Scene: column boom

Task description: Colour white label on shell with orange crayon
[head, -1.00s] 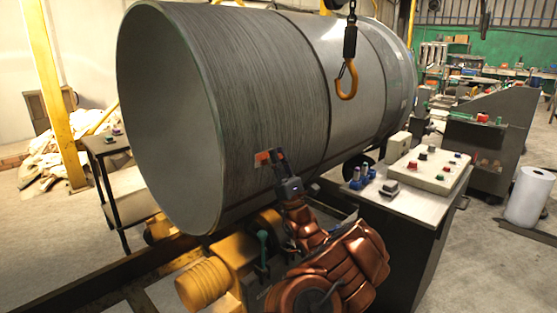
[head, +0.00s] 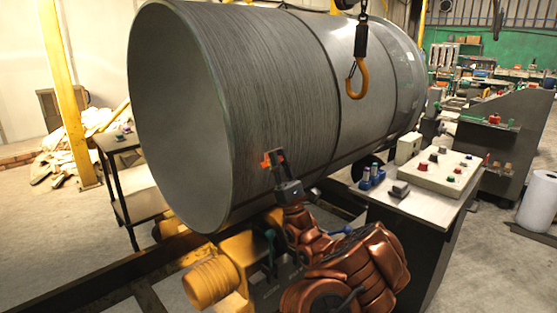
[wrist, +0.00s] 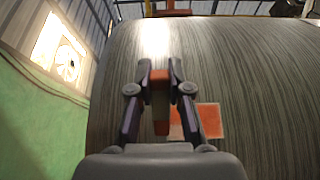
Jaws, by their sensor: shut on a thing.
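The large grey shell (head: 290,90) lies on its side on the yellow rollers, and its curved surface fills much of the wrist view (wrist: 255,75). The label (wrist: 208,118) shows as an orange-red patch with thin pale edges, right of the fingers; part of it is hidden behind them. My gripper (wrist: 160,72) is shut on the orange crayon (wrist: 160,82), held between the fingertips in front of the shell. In the head view an orange patch shows on the shell's lower side at the fingertips. Whether the crayon touches the shell I cannot tell.
A yellow hook (head: 356,80) hangs in front of the shell. A control box (head: 437,170) stands on a bench at the right, close to my arm. A yellow roller drive (head: 212,285) sits below the shell. A small dark table (head: 120,140) stands at the left.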

